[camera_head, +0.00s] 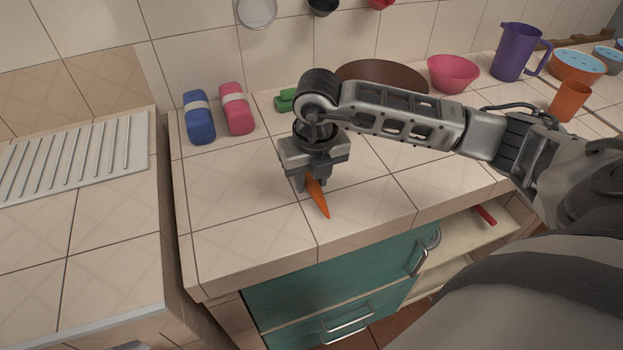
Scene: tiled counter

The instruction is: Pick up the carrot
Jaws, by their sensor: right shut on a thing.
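The orange carrot (319,199) is at the tiled counter's front part, its thin tip pointing toward the front edge. My right gripper (308,184) is over it, pointing down, shut on the carrot's upper part. The fingers hide the thick end of the carrot. I cannot tell whether the carrot still touches the tiles. My left gripper is not in view.
A blue block (199,122) and a pink block (237,112) stand at the back left. A green thing (285,100) is partly hidden behind my arm. A pink bowl (453,73), a purple jug (514,52) and an orange cup (569,101) stand right. The front-left tiles are clear.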

